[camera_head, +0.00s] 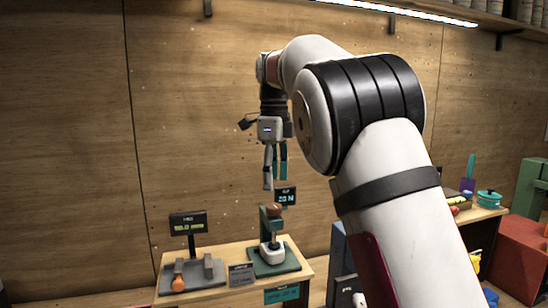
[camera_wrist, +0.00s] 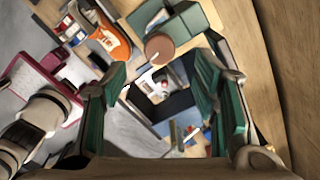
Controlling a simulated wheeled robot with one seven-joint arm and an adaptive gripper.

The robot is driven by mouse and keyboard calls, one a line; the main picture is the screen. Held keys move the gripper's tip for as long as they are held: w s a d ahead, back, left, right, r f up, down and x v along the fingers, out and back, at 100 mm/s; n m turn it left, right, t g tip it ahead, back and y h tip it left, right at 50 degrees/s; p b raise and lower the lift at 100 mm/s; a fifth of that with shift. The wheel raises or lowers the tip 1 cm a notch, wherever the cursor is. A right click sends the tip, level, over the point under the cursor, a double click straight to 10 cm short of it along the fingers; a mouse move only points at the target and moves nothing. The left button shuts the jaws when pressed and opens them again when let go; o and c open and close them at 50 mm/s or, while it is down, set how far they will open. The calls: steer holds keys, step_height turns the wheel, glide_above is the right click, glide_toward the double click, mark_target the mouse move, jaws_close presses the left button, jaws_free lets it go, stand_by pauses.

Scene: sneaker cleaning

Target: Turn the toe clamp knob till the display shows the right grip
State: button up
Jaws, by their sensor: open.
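The toe clamp is a green stand (camera_head: 284,265) on the bench. Its reddish-brown round knob (camera_head: 273,210) is on top, and a white part sits below it. The knob also shows in the wrist view (camera_wrist: 160,47), ahead of the fingers. A small dark display (camera_head: 285,197) behind the knob seems to read 20 N in blue. My gripper (camera_head: 275,178) hangs above the knob with its fingers pointing down, apart from it. The green-padded fingers (camera_wrist: 160,82) are spread and empty in the wrist view.
Left of the clamp, a grey fixture (camera_head: 205,278) with an orange knob (camera_head: 178,284) stands under a display (camera_head: 188,224) with yellow figures. A dark label plate (camera_head: 241,274) lies between them. The wooden wall (camera_head: 70,150) is close behind the bench. Shelves run overhead.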

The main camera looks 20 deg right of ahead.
steer(key=shift+r, duration=2.6)
steer(key=s+d+n+t+y, duration=0.1)
steer(key=s+d+n+t, duration=0.15)
steer(key=s+n, duration=1.15)
steer(key=s+a+f+n+t, duration=0.1)
steer(key=s+f+n, duration=0.4)
steer(key=s, duration=0.5)
steer(key=s+a+f+n+t+h, duration=0.1)
steer(key=s+f+n+t, duration=0.1)
steer(key=s+f+n, duration=0.4)
steer(key=s+f, duration=0.2)
steer(key=s, duration=0.2)
steer(key=shift+a+f, duration=0.15)
steer(key=shift+a, duration=0.05)
